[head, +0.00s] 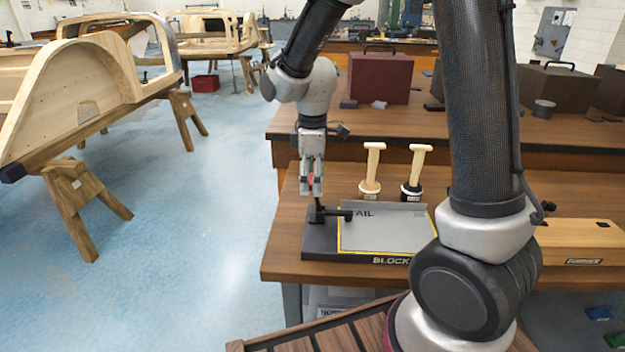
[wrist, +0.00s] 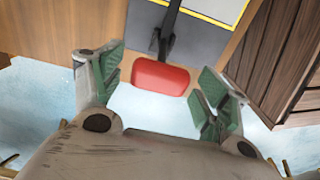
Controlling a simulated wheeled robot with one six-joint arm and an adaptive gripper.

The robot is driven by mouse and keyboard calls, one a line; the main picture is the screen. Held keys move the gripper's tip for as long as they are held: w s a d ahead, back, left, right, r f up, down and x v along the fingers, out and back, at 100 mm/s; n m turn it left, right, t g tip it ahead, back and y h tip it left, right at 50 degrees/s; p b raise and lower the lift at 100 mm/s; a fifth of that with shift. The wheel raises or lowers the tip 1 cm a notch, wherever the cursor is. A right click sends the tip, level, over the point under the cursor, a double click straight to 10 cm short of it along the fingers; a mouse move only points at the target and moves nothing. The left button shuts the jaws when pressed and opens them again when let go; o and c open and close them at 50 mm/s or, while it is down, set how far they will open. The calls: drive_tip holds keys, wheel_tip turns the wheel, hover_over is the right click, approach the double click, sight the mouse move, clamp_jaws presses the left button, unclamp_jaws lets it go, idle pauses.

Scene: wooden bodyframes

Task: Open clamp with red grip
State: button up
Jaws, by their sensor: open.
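The black clamp (head: 320,213) is on the left end of the dark block, its short arm reaching right over the grey plate (head: 385,232). Its red grip (wrist: 160,77) shows clearly in the wrist view, at the end of a dark lever (wrist: 168,30). In the head view the grip is mostly hidden by my fingers. My gripper (head: 312,188) points down just above the clamp. Its green-padded fingers are open, one on each side of the red grip in the wrist view, with gaps on both sides. I see no contact.
Two wooden-handled stamps (head: 372,170) (head: 417,170) stand behind the plate. A wooden box (head: 580,242) lies to the right on the workbench (head: 285,240). A dark red case (head: 380,78) stands on the bench behind. Blue floor is free to the left, before wooden bodyframes (head: 80,95) on trestles.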

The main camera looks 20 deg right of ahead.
drive_tip(key=shift+f, duration=0.25)
drive_tip(key=shift+c, duration=0.2)
drive_tip(key=c, duration=1.4)
